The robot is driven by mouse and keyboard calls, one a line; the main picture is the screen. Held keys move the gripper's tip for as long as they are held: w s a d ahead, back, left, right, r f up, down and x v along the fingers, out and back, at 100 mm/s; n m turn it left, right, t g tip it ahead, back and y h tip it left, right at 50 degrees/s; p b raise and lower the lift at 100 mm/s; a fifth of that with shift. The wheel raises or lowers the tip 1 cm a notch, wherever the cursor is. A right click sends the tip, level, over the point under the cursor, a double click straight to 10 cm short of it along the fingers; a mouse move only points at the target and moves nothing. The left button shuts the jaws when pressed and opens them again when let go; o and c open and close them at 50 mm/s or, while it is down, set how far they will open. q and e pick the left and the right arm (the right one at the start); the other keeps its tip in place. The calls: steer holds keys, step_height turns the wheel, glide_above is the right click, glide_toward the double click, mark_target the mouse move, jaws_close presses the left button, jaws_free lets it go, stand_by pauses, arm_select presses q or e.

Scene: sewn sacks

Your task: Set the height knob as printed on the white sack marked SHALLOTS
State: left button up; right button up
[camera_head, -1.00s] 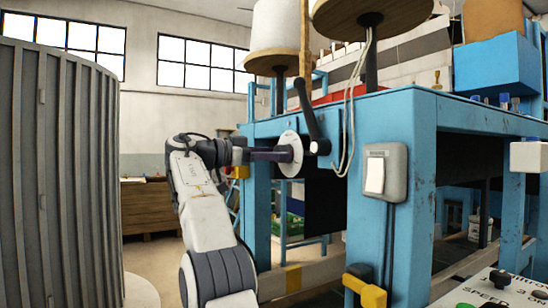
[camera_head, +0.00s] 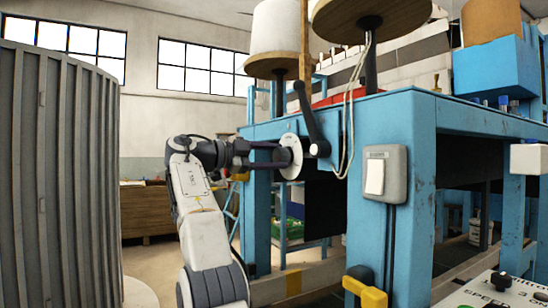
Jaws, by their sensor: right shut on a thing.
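The height knob (camera_head: 284,157) is a dark knob in front of a round white dial plate (camera_head: 294,146) on the left side of the blue machine. The dial's marks and the knob's pointer cannot be read from here. The white sack marked SHALLOTS is not in view.
A dark crank handle (camera_head: 309,118) stands close behind the dial. The blue machine frame (camera_head: 408,150) fills the right, with a white switch (camera_head: 376,177) on its post. A grey ribbed curved wall (camera_head: 60,180) stands at the left. Open floor lies between.

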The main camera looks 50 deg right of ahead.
steer(key=shift+f, duration=0.1)
stand_by(0.3)
steer(key=o, duration=1.4)
steer(key=p+v, duration=0.2)
steer(key=v, duration=0.8)
steer(key=shift+w+a, duration=0.15)
steer(key=shift+a, duration=0.1)
